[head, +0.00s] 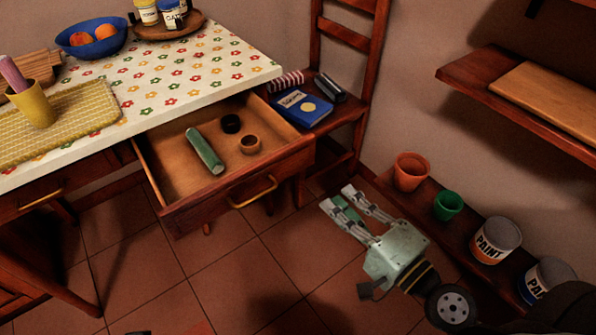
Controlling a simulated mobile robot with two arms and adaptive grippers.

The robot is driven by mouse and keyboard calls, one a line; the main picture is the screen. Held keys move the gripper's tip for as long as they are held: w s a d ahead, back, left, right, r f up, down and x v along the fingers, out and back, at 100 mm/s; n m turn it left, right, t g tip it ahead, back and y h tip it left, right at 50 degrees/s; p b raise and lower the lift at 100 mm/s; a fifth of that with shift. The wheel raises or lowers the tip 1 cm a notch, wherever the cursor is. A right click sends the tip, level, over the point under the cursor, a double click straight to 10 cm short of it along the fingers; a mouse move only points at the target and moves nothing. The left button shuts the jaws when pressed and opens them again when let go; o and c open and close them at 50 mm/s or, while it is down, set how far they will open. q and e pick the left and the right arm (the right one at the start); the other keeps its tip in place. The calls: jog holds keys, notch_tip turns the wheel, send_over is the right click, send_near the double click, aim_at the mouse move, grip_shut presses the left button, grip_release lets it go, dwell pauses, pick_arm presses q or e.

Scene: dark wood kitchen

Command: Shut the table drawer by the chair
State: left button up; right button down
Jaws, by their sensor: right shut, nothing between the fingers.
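The wooden table drawer (240,183) by the chair (340,105) stands pulled out from under the table (240,80). Its brass handle (254,192) is on the front face. My left gripper is not in view.
The chair seat holds a blue book (302,107) and other small items, close to the drawer's right side. Pots and paint cans (495,240) stand on a low shelf at right, near my right arm. Tiled floor (215,270) before the drawer is clear.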

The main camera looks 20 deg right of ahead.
jog(key=p, duration=0.4)
send_near(290, 153)
jog(key=x, duration=0.6)
jog(key=shift+p, duration=0.35)
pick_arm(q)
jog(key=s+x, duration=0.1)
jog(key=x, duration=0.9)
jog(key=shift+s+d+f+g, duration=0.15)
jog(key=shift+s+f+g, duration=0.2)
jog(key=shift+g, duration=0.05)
pick_arm(e)
jog(key=shift+w+a, duration=0.15)
jog(key=shift+w, duration=0.35)
